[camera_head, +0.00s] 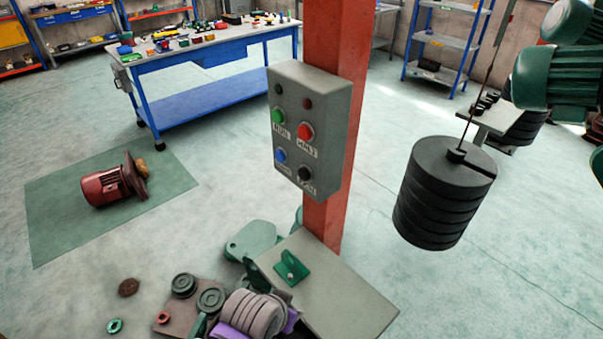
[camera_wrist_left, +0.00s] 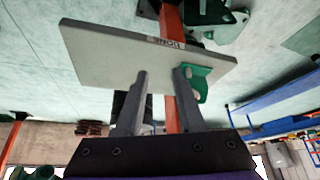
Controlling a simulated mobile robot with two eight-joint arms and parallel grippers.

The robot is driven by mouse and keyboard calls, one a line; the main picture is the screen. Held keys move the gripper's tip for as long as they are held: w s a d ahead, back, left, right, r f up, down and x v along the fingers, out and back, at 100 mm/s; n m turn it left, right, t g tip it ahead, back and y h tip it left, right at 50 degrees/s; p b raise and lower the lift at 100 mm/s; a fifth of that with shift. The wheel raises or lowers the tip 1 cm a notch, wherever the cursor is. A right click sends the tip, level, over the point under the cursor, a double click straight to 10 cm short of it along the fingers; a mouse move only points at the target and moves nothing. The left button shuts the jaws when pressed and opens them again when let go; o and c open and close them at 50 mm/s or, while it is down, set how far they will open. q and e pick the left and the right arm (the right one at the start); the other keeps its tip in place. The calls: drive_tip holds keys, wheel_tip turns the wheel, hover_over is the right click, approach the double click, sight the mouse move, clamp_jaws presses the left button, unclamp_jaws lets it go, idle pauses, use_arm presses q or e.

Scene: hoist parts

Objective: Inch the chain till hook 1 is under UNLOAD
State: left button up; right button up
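A grey control box (camera_head: 312,130) is fixed to a red post (camera_head: 338,60). It has a green button (camera_head: 278,116), a red button (camera_head: 305,132), a blue button (camera_head: 280,156), a black button (camera_head: 305,174) and two dark lamps above; the small labels are hard to read. I cannot make out the chain, hook 1 or an UNLOAD sign. My right gripper is not in view.
A stack of black weights (camera_head: 440,195) hangs on a thin line right of the post. A red motor (camera_head: 108,186) lies on a green mat (camera_head: 60,215). A blue workbench (camera_head: 200,103) stands behind. The floor between is clear.

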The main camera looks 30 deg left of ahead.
use_arm(q)
clamp_jaws()
idle(1.8)
